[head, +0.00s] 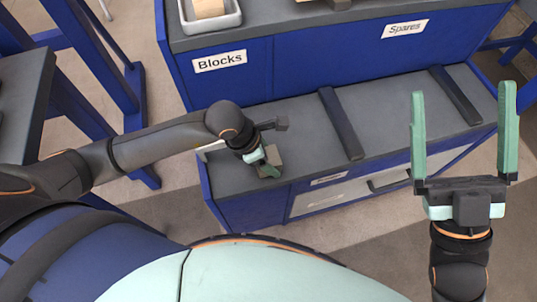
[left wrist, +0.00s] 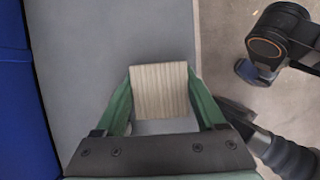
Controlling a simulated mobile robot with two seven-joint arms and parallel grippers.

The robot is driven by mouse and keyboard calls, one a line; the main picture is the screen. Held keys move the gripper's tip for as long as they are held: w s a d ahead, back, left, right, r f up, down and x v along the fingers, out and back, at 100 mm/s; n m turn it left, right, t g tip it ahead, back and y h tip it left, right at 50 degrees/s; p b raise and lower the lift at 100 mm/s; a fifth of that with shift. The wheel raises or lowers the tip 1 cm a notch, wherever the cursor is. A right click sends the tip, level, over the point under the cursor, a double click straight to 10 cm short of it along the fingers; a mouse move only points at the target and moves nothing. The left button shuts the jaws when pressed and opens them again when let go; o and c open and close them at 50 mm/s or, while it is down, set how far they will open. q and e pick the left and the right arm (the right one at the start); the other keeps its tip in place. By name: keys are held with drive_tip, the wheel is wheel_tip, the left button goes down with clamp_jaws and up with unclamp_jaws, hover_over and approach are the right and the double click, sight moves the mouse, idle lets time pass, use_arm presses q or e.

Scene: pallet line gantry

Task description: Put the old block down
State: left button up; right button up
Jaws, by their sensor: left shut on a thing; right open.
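The old block (left wrist: 160,90), pale and finely striped, is between the two green fingers of my left gripper (left wrist: 158,88) in the left wrist view. The gripper is shut on it. In the head view my left gripper (head: 263,160) is over the left end of the lower grey bench top, and the block (head: 273,155) shows partly behind the fingers. I cannot tell whether the block touches the surface. My right gripper (head: 462,90) is open and empty at the right, fingers pointing up in the picture.
The lower grey bench top (head: 303,125) has dark raised bars (head: 341,124) across it, right of the block. Behind it stands a blue cabinet with a "Blocks" label (head: 220,62) and a "Spares" label (head: 405,28). A white tray (head: 208,25) holding a tan block (head: 207,8) is on top.

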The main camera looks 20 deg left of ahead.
use_arm(q)
drive_tip(key=shift+f, duration=0.1)
drive_tip(key=o, duration=1.4)
drive_tip(key=shift+c, duration=0.2)
